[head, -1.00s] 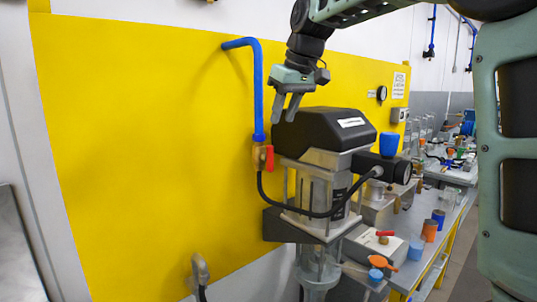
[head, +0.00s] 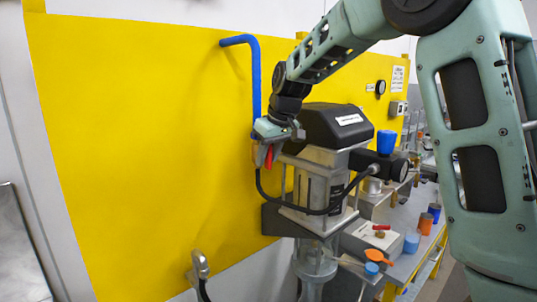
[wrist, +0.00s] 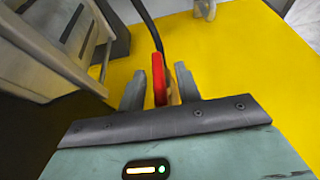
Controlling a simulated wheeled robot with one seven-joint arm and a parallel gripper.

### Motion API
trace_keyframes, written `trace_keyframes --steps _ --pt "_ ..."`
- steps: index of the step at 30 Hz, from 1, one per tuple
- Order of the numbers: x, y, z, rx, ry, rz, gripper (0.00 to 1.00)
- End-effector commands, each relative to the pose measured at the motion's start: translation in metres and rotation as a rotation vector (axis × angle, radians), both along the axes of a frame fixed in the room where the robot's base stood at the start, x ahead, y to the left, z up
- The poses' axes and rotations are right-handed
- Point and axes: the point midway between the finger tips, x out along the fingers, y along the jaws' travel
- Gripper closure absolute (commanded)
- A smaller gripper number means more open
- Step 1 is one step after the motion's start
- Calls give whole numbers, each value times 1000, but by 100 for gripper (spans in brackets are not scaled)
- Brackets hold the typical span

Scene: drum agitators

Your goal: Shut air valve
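The air valve has a red handle (wrist: 158,80) and a brass-coloured body (wrist: 173,95). It sits at the lower end of a blue pipe (head: 255,75) against the yellow wall panel. My gripper (wrist: 159,84) is open, with one finger on each side of the red handle. Gaps show between the handle and both fingers in the wrist view. In the head view my gripper (head: 263,162) covers most of the valve, and only a bit of red shows between the fingers.
A black hose (head: 300,209) loops below. A bench (head: 400,265) with cups and a red-handled part is further right. The yellow panel (head: 140,150) is clear on the left.

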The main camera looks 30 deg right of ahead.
Motion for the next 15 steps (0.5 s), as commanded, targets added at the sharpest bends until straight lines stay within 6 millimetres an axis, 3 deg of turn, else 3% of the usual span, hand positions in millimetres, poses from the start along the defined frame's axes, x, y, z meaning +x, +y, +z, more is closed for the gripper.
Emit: trace_keyframes --steps 2,6,15 --pt "0 0 0 0 0 0 66" --pt "0 0 0 0 0 0 100" --pt "0 -1 0 16 3 -1 100"
